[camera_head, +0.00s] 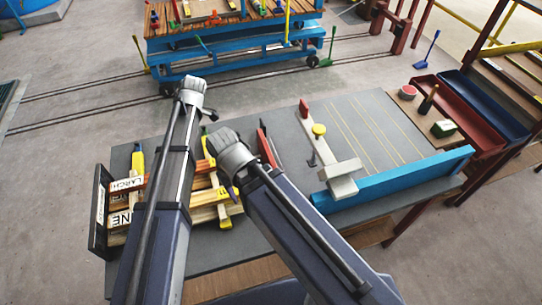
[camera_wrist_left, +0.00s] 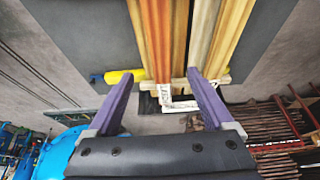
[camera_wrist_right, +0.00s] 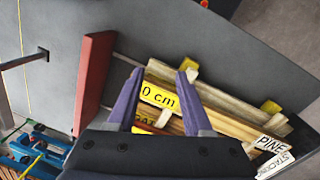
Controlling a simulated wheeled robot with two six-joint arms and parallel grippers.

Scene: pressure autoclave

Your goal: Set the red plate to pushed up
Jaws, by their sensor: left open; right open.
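The red plate (camera_head: 266,148) stands on edge on the grey table, right of the stacked boards and just beyond my right wrist. In the right wrist view the red plate (camera_wrist_right: 95,80) is a long upright slab at the left of my right gripper (camera_wrist_right: 160,75), apart from its fingers. That gripper is open and empty, over the boards beside a yellow "0 cm" label (camera_wrist_right: 159,96).
On the grey table (camera_head: 365,115) stands a white stop with a yellow knob (camera_head: 319,130), right of the plate. A blue rail (camera_head: 395,182) runs along the front right edge. Labelled wooden boards (camera_head: 203,200) lie at left. A blue cart (camera_head: 240,55) stands beyond.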

